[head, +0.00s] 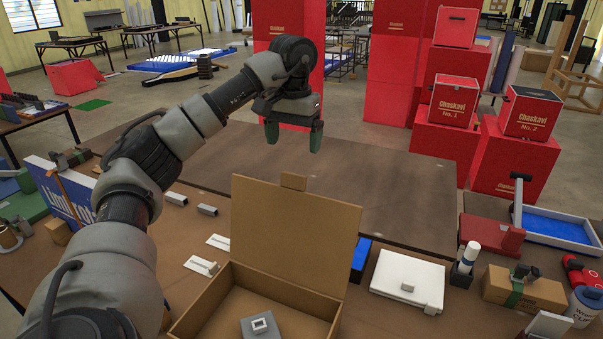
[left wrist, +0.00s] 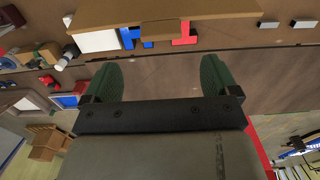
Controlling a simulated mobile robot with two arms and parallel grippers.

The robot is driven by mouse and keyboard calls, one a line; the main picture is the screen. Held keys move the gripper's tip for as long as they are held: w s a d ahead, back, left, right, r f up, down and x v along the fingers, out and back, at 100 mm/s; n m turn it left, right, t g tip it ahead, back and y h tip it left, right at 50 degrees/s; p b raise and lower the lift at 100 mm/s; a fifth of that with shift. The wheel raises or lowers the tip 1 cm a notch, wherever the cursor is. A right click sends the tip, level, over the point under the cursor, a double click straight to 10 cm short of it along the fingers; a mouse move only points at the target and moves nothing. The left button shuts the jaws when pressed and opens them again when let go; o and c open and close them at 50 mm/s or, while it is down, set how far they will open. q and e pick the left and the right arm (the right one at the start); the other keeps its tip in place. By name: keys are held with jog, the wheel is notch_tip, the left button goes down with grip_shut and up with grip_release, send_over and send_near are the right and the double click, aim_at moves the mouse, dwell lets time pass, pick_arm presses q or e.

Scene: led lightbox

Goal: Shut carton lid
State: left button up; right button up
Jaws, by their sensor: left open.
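The open cardboard carton (head: 196,314) stands on the brown workbench at the bottom centre of the head view. Its lid (head: 295,232) stands up at the back edge with a small tab (head: 294,181) on top. A grey block with a white square piece (head: 262,326) lies inside the carton. My left gripper (head: 294,138) is open and empty, fingers pointing down, above and beyond the lid, apart from it. In the left wrist view the open fingers (left wrist: 158,72) show with nothing between them, and the lid's edge (left wrist: 130,22) is at the top. My right gripper is not in view.
A white flat box (head: 405,279) and a blue item (head: 360,254) lie right of the carton. Small metal blocks (head: 207,210) and white plates lie to the left. A red stand (head: 492,236) and blue tray (head: 556,227) are at right. The dark bench behind is clear.

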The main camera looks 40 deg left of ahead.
aim_at(294, 174)
pick_arm(q)
notch_tip(294, 174, down, 8)
jog(key=shift+f+p, duration=0.25)
jog(key=shift+p, duration=0.45)
jog(key=shift+s+f, duration=0.1)
jog(key=shift+f, duration=0.25)
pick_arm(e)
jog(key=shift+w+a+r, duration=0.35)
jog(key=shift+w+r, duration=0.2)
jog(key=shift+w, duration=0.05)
pick_arm(q)
jog(key=shift+c, duration=0.3)
jog(key=c, duration=1.2)
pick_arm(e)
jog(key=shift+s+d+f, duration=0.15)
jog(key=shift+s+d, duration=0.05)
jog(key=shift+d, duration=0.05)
